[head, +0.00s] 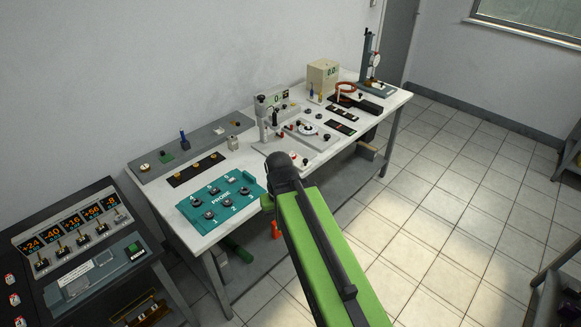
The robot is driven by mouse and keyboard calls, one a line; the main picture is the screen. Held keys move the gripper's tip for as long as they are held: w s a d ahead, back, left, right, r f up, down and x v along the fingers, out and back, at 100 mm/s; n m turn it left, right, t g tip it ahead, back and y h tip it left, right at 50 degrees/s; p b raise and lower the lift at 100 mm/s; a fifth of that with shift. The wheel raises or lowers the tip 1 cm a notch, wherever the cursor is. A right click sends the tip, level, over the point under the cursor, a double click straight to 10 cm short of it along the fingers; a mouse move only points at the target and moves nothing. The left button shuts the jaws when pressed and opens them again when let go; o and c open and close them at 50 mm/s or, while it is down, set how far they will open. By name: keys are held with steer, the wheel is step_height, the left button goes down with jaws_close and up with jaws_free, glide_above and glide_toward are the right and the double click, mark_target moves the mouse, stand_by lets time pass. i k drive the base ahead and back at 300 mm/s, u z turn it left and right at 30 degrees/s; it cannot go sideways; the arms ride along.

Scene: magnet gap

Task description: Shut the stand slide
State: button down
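A second, grey stand (263,118) with knobs and a small display stands on a light base mid-table. Which of these carries the slide, and how far any slide is open, is too small to tell. My green and black arm reaches up from the bottom of the head view to a dark joint in front of the table. My gripper is not visible; the arm ends in view at that joint, well short of the tall stand.
The white table (213,238) runs along the wall. It holds a teal probe panel (222,200), a grey strip (196,146), a beige display box (322,76) and dark plates. A black console (72,240) stands at the left.

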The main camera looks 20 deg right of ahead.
mark_target(300, 162)
steer(key=u, duration=0.45)
steer(key=i, duration=1)
